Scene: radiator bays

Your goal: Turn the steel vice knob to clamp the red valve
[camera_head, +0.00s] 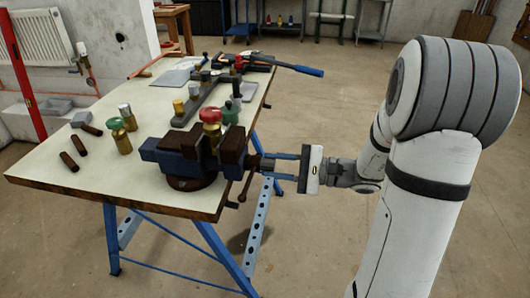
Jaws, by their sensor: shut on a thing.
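The vice (172,158), blue with dark brown jaws, stands at the near right corner of the workbench. The red valve (210,115) has its red knob upright at the vice jaws. Its lower body is hidden, so I cannot tell how tightly the jaws hold it. The steel vice knob (266,164) is at the right end of the vice spindle, past the bench edge, beside a thin crossbar. My gripper (273,165) reaches in from the right, its two blue fingers level and shut on the knob.
The workbench (60,125) holds green-topped valves (117,125), short brown pipes (72,161), a grey bar tool (205,100) and a blue-handled tool (307,71) overhanging the right edge. A blue trestle leg (215,250) stands below the vice.

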